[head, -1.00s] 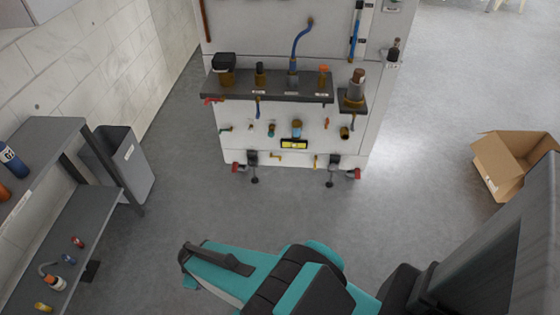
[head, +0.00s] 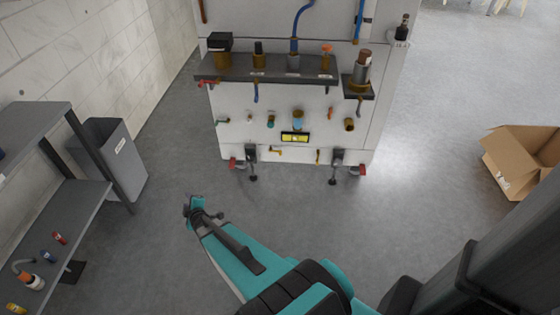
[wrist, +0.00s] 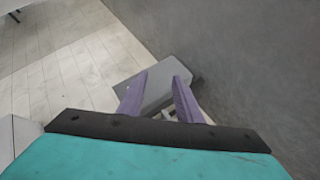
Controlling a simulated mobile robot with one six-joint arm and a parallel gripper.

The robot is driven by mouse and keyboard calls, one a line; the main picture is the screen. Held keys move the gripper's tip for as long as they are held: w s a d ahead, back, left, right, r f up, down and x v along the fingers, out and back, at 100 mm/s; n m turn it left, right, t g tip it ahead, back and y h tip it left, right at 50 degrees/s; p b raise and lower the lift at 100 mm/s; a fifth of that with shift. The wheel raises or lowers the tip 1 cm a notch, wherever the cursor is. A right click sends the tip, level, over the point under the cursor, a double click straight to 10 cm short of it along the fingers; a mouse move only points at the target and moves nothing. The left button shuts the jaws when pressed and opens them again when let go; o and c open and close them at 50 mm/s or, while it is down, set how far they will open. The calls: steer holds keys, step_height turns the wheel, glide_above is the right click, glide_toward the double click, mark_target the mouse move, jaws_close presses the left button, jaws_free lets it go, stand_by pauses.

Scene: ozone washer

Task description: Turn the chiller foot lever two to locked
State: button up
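The white machine (head: 290,120) stands ahead in the head view, with two feet at its bottom edge. A red foot lever (head: 233,163) is at the left foot (head: 251,158), and another red foot lever (head: 359,170) is at the right foot (head: 336,162). No readable label shows which one is lever two, and their exact settings are too small to tell. My gripper (head: 192,208) is out over the floor, apart from both levers. In the wrist view its two purple fingers (wrist: 161,78) are spread with nothing held between them. The levers do not show there.
A grey shelf unit (head: 60,225) with small items and a grey bin (head: 118,165) stand at the left. A cardboard box (head: 520,160) lies at the right. The floor (head: 300,215) before the machine is clear. A machine ledge (head: 275,77) juts out above the feet.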

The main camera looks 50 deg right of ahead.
steer(key=d+m+t+h+b, duration=0.1)
steer(key=d+h+b, duration=0.3)
steer(key=d, duration=0.7)
steer(key=m+g+h+b, duration=0.3)
steer(key=m+h+b, duration=0.35)
steer(key=b, duration=1.35)
glide_toward(280, 155)
steer(key=v, duration=0.3)
steer(key=shift+w+f+n, duration=0.15)
steer(key=shift+w+n, duration=0.05)
steer(key=shift+n, duration=0.25)
steer(key=shift+d, duration=0.1)
steer(key=shift+b+x, duration=2.85)
steer(key=shift+x, duration=4)
steer(key=shift+s, duration=0.1)
